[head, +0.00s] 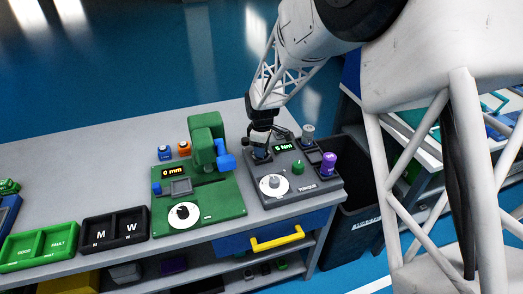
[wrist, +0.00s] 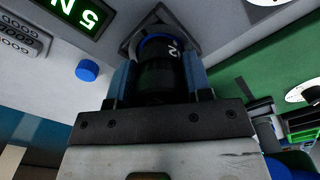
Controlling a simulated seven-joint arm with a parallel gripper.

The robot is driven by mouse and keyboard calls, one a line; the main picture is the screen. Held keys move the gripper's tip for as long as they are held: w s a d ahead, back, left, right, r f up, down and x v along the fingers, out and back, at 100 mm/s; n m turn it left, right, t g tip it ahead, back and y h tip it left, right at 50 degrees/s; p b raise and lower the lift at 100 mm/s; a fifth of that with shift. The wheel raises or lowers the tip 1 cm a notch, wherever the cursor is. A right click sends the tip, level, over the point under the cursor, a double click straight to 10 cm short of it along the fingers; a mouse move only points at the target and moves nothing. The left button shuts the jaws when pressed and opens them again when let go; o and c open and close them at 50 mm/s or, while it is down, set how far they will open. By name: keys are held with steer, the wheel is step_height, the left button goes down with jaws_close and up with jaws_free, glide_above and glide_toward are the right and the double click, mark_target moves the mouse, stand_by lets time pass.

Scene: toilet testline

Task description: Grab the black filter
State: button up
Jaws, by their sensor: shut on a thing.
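The black filter (wrist: 162,70) is a dark cylinder with a white mark, seen between my fingers in the wrist view. My gripper (wrist: 160,80) is shut on it, with a blue-grey finger on each side. The filter's far end is at a triangular holder (wrist: 133,24) with a blue ring; I cannot tell whether it is seated in it. In the head view my gripper (head: 261,146) points down at the back left of the dark grey torque station (head: 272,204). The filter is mostly hidden there.
A purple cylinder (head: 328,164) and a grey cylinder (head: 308,133) stand on the torque station's right side. The green station (head: 217,210) with its tall green and blue parts is close on the left. Black and green trays (head: 116,230) lie further left.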

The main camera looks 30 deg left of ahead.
steer(key=shift+c, duration=0.3)
steer(key=shift+r, duration=0.75)
step_height(320, 180, up, 2)
steer(key=shift+r, duration=0.1)
steer(key=s+d+r, duration=0.1)
steer(key=s+d, duration=0.9)
steer(key=s, duration=0.2)
steer(key=shift+d+r, duration=0.15)
steer(key=shift+s, duration=0.1)
